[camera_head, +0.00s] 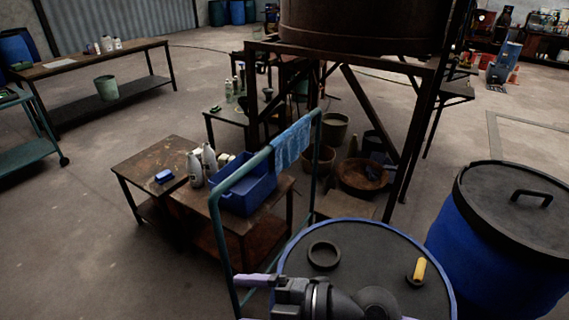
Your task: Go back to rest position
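One gripper of mine, which I take as the right (258,281), shows at the bottom centre. Its wrist lies to the right of its pale fingers, which point left. Only one pale finger stands out, so its opening is unclear, and I see nothing held in it. It is in front of a blue-rimmed, dark-topped drum (355,245); whether it touches the drum is unclear. A dark ring (324,255) and a small yellow item (419,269) lie on that top. My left gripper is not in view.
A green rail (216,232) with a blue cloth (292,144) stands left of the drum. A blue lidded barrel (490,245) stands at right. Beyond are a low table (160,158) with bottles and a blue crate (250,192), and a large vat (360,25).

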